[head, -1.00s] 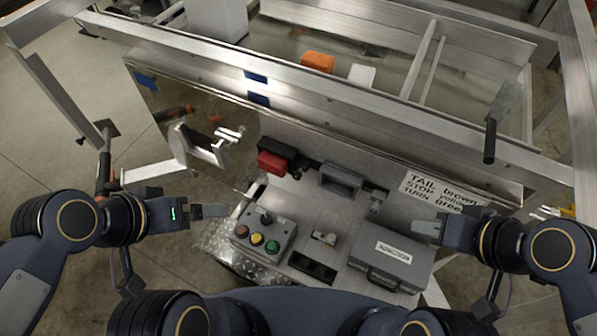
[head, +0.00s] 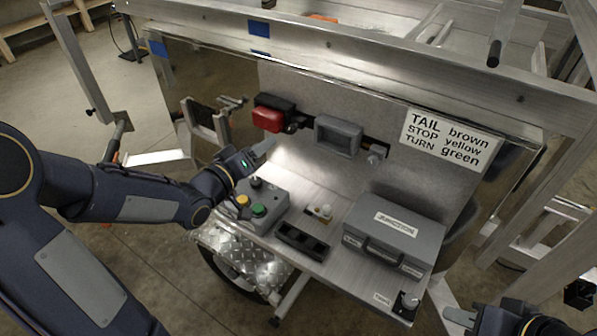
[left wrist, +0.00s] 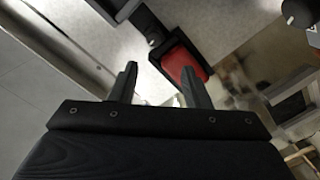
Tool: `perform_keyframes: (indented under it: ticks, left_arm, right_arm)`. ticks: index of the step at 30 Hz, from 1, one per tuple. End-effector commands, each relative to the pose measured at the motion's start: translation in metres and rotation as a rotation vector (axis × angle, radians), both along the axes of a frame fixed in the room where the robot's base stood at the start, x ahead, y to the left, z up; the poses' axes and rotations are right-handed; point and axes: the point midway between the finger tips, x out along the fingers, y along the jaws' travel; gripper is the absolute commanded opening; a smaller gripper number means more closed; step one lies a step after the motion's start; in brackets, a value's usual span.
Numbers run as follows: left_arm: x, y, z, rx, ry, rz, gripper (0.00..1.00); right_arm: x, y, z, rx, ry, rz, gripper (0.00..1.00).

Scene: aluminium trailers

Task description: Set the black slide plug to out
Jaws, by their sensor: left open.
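Which black part is the slide plug is not certain. A dark block (head: 294,125) sits between the red lamp (head: 268,119) and a grey housing (head: 338,136) on the upright panel. My left gripper (head: 262,150) is open and empty, just below the red lamp in the head view. In the left wrist view, the two fingers (left wrist: 160,86) stand apart with nothing between them. The red lamp (left wrist: 184,66) and its black frame show beyond the fingertips. My right gripper (head: 458,319) is partly in view at the lower right, and its jaw opening is unclear.
A control box (head: 262,206) with coloured buttons and a black knob stands under my left gripper. A wiring label (head: 450,139) is on the panel.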

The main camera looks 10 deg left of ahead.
Motion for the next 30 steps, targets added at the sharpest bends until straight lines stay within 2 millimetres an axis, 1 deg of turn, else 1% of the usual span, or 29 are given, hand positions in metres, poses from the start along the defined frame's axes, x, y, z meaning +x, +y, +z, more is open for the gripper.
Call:
perform_keyframes:
  ticks: [1,4,7,15,18,22,30]
  left_arm:
    - [0.002,-0.003,-0.010,-0.028,-0.016,-0.015,0.43]
    - [0.006,-0.007,-0.009,-0.059,-0.036,-0.033,0.43]
    - [0.014,-0.012,-0.006,-0.063,-0.041,-0.037,0.43]
    - [0.054,-0.029,-0.006,-0.061,-0.040,-0.036,0.43]
    - [0.065,-0.033,-0.006,-0.059,-0.040,-0.035,0.43]
    - [0.073,-0.036,-0.006,-0.060,-0.040,-0.032,0.43]
    - [0.074,-0.036,-0.006,-0.059,-0.039,-0.032,0.43]
  right_arm:
    - [0.000,0.000,-0.008,0.000,0.000,0.000,0.31]
    - [0.000,0.000,-0.009,0.000,0.000,0.000,0.31]
    - [0.000,0.000,-0.007,0.000,0.000,0.000,0.31]
    - [0.000,0.000,-0.005,0.000,0.000,0.000,0.31]
    - [0.000,0.000,-0.004,0.000,0.000,0.000,0.31]
    - [0.000,0.000,-0.004,0.000,0.000,0.000,0.31]
    - [0.000,0.000,-0.004,0.000,0.000,0.000,0.31]
